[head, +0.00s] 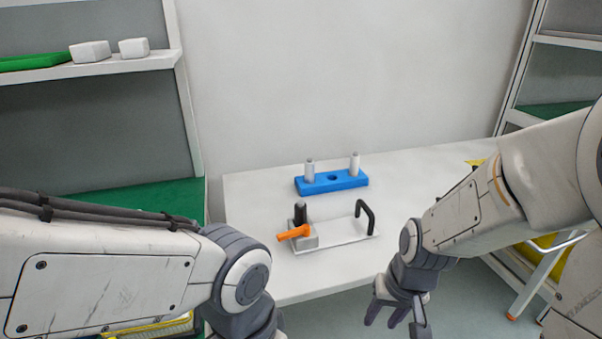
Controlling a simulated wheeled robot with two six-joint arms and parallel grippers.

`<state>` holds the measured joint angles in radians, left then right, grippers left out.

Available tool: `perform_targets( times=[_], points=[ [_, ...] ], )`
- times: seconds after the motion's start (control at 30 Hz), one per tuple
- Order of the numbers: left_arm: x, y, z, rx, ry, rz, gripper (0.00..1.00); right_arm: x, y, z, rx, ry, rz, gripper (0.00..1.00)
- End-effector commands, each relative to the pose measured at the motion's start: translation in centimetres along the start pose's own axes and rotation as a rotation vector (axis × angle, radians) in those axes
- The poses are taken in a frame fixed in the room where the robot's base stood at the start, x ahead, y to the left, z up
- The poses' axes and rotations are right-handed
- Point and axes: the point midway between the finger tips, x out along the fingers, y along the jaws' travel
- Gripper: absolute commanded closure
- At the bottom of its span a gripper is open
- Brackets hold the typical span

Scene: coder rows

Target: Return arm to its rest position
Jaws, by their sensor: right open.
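My right arm (470,205) comes in from the right. Its gripper (393,318) points down past the table's front right edge, open, with nothing seen between its fingers. My left arm (100,265) comes in from the left and ends at a dark wrist joint near the bottom edge. The left gripper is out of the picture.
A white table (420,179) holds a blue block (340,183) with two pale pegs and one hole. Nearer stands a white plate fixture (345,233) with an orange lever (293,233) and a dark handle (366,213). Shelves (90,66) flank both sides. Table space right of the fixture is clear.

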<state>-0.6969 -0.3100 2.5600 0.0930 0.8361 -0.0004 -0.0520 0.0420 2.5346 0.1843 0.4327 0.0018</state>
Motion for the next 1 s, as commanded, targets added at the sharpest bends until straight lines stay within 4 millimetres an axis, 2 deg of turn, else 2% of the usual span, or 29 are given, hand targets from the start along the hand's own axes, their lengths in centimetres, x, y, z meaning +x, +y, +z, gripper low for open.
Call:
perform_targets(
  times=[0.2,0.3,0.67,1.0],
  points=[
    [0.0,0.0,0.0,0.0,0.0,0.0,0.5,-1.0,3.0,-1.7,-0.127,0.111,0.084,0.56],
    [0.0,0.0,0.0,0.0,0.0,0.0,0.5,-1.5,0.7,-0.7,-0.192,0.086,0.063,0.56],
    [0.0,0.0,0.0,0.0,0.0,0.0,0.5,-3.7,-5.4,4.0,-0.413,0.003,0.012,0.56],
    [0.0,0.0,0.0,0.0,0.0,0.0,0.5,-6.5,-9.5,10.7,-0.671,-0.097,-0.033,0.56]
  ],
)
